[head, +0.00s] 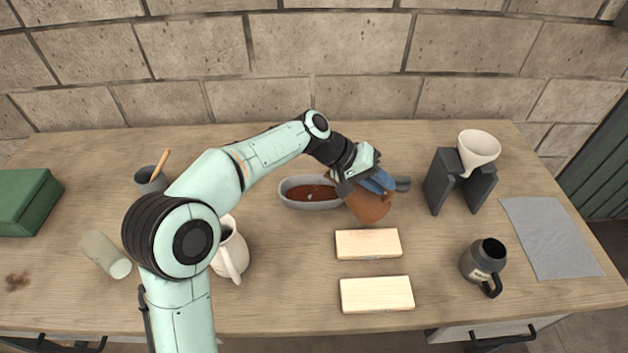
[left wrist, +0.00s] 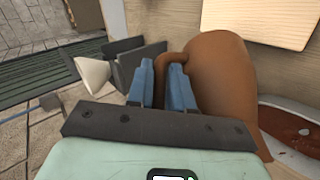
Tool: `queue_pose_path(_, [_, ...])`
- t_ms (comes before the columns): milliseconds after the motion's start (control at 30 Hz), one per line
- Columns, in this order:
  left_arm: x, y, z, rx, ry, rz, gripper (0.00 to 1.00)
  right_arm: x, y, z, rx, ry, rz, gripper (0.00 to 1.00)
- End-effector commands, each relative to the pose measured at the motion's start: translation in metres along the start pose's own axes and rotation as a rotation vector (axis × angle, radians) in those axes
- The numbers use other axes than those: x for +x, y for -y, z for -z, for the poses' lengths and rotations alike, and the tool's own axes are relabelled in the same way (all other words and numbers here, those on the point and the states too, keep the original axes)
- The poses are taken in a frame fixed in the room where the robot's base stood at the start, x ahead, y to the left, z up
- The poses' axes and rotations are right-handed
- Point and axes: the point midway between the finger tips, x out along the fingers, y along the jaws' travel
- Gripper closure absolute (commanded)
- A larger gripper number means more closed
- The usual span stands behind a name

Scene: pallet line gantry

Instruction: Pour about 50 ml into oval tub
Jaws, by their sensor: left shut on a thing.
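The oval tub (head: 312,205) is grey and stands in the middle of the table, with reddish-brown liquid inside. My left gripper (head: 376,182) is at the tub's right end, its blue fingers shut on the handle of a brown jug (head: 370,208). In the left wrist view the fingers (left wrist: 163,85) close around the handle at the side of the jug (left wrist: 222,90), and the tub (left wrist: 285,104) shows beyond it. The jug is close beside the tub's right end. Its mouth is hidden, and I cannot tell its tilt or whether liquid runs out. My right gripper is not in view.
Two pale wooden blocks (head: 368,243) (head: 376,294) lie in front. A white funnel on a dark stand (head: 440,180), dark mug (head: 482,262) and grey cloth (head: 550,238) are right. A white pitcher (head: 232,250), tipped beaker (head: 105,254) and green box (head: 25,200) are left.

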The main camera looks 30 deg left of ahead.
Motion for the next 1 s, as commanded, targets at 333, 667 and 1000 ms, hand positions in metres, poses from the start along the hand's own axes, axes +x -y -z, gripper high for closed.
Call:
queue_pose_path(333, [0.01, -0.001, -0.005, 0.045, -0.018, 0.12, 1.0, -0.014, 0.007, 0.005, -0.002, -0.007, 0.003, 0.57])
queue_pose_path(667, [0.013, 0.002, -0.006, 0.05, -0.022, 0.141, 1.0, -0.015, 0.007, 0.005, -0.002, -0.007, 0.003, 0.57])
queue_pose_path(1000, [0.013, 0.002, -0.006, 0.05, -0.022, 0.14, 1.0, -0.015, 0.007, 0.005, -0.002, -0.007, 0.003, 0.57])
